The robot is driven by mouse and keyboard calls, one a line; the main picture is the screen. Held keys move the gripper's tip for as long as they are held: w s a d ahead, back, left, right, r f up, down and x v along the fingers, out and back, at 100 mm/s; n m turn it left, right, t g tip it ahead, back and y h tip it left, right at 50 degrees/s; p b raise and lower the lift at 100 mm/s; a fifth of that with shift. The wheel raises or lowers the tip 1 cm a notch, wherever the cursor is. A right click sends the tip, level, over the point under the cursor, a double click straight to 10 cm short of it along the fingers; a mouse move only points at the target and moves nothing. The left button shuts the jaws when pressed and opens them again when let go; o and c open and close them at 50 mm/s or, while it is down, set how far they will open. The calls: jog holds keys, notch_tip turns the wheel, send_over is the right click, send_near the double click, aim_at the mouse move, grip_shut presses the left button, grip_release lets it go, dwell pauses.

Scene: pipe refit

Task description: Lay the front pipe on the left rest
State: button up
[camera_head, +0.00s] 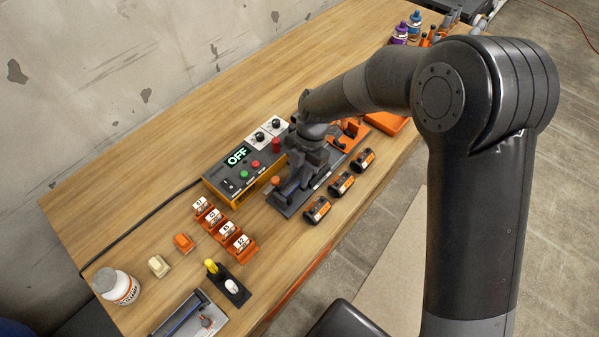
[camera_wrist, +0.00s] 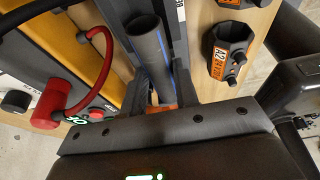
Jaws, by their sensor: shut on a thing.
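A grey pipe with a blue stripe (camera_wrist: 152,58) shows in the wrist view, its open end towards the top. My gripper (camera_wrist: 160,98) is shut on this pipe; its fingertips are partly hidden by the wrist body. In the head view my gripper (camera_head: 303,176) is low over the dark base plate (camera_head: 284,204), beside the control box, and hides the pipe there. An orange part shows at the gripper in the wrist view. The left rest cannot be made out clearly, and whether the pipe touches it is hidden.
A yellow control box (camera_head: 240,172) reading OFF stands behind the plate, with a red cable loop (camera_wrist: 104,70) close to my gripper. Several black-and-orange blocks (camera_head: 342,184) line the front. Orange holders with white labelled pieces (camera_head: 226,231) stand left. The table's back left is clear.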

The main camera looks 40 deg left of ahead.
jog(key=shift+f, duration=0.1)
jog(key=o, duration=1.1)
jog(key=shift+o, duration=0.2)
jog(key=shift+r, duration=3.8)
